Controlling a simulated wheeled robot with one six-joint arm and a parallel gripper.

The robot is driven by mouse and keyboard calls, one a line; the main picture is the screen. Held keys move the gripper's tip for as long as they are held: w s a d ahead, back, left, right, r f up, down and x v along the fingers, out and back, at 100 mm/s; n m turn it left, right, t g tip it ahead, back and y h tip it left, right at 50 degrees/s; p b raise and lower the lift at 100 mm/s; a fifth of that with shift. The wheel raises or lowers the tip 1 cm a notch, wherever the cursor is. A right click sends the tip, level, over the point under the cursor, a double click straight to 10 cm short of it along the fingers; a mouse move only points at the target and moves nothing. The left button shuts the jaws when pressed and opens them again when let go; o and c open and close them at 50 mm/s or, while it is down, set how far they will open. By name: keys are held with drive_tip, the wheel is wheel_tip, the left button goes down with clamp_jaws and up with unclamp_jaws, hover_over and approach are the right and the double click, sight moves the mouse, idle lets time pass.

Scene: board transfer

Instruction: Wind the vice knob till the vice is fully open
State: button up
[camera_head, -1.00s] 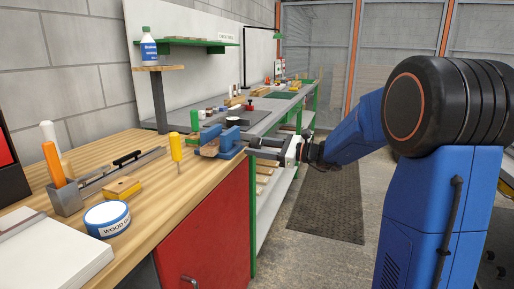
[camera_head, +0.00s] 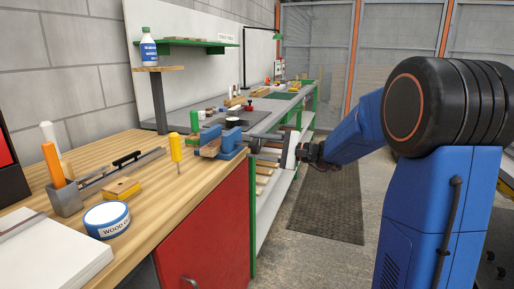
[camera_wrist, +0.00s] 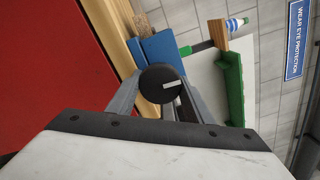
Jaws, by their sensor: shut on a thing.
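The blue vice (camera_head: 232,152) is fixed at the right edge of the wooden bench. A tan wooden piece (camera_head: 210,148) shows at its jaws; whether it is clamped I cannot tell. In the wrist view, the round dark knob (camera_wrist: 158,84) with a white mark faces me, and part of the blue vice (camera_wrist: 160,50) shows behind it. My gripper (camera_head: 255,147) reaches the vice from the right. In the wrist view its two grey fingers lie on either side of the knob, shut on it. The vice screw is hidden behind the knob.
A yellow screwdriver (camera_head: 176,155) and a green-topped item (camera_head: 194,121) stand near the vice. A red cabinet front (camera_head: 205,235) drops below the bench edge.

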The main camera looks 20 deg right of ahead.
drive_tip(key=shift+n, duration=0.4)
drive_tip(key=o, duration=1)
drive_tip(key=shift+d, duration=0.1)
drive_tip(key=v, duration=1.7)
drive_tip(key=shift+s+d, duration=0.1)
drive_tip(key=shift+s, duration=0.05)
